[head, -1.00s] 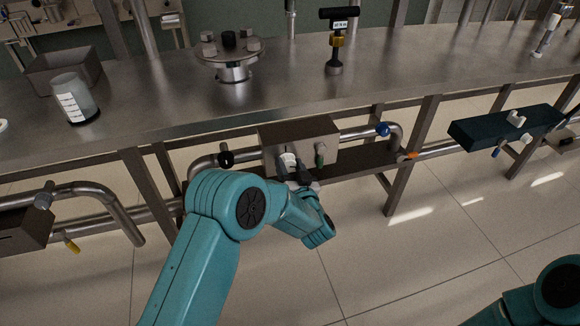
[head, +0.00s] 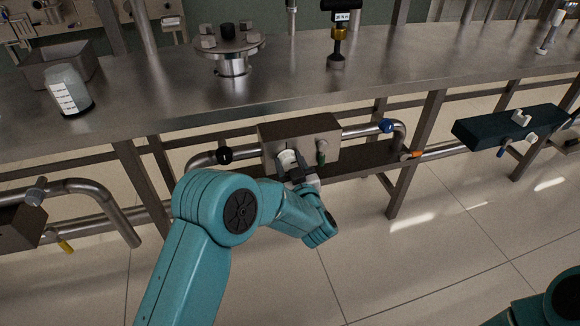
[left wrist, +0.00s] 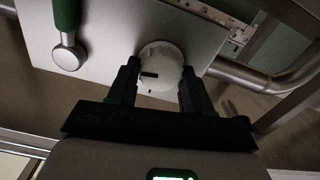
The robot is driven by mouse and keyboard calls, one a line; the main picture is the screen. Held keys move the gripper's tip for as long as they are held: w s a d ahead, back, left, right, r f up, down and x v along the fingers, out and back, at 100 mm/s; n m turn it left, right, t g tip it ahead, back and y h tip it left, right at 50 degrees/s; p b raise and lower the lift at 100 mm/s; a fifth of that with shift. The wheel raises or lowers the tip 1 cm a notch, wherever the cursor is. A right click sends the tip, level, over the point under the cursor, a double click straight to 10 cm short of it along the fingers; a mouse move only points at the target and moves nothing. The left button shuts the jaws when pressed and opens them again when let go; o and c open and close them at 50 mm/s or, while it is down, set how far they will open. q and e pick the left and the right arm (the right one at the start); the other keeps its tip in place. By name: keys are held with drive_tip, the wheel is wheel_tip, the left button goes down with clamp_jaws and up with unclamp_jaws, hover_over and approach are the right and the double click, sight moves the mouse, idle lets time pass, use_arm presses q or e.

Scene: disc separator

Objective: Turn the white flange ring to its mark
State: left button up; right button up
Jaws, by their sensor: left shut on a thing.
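The white flange ring (head: 287,158) sits on the front of a metal box (head: 322,134) below the bench edge. In the left wrist view the ring (left wrist: 163,66) is a round white piece with a dark line on its face, left of centre. My left gripper (head: 293,168) is at the ring. In the left wrist view its two dark fingers (left wrist: 159,72) stand one on each side of the ring, shut on it. The fingers hide the ring's sides. My right gripper is out of view.
A green-handled lever (head: 321,150) is on the same box, right of the ring; it is close in the left wrist view (left wrist: 67,35). Pipes carry a black knob (head: 225,155) and a blue knob (head: 385,125). A bench leg (head: 414,150) stands to the right.

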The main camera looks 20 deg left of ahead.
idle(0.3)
use_arm(q)
drive_tip(key=o, duration=1)
drive_tip(key=shift+o, duration=0.2)
drive_tip(key=p+v, duration=0.3)
drive_tip(key=v, duration=1.3)
drive_tip(key=shift+p, duration=0.3)
drive_tip(key=shift+s+d, duration=0.1)
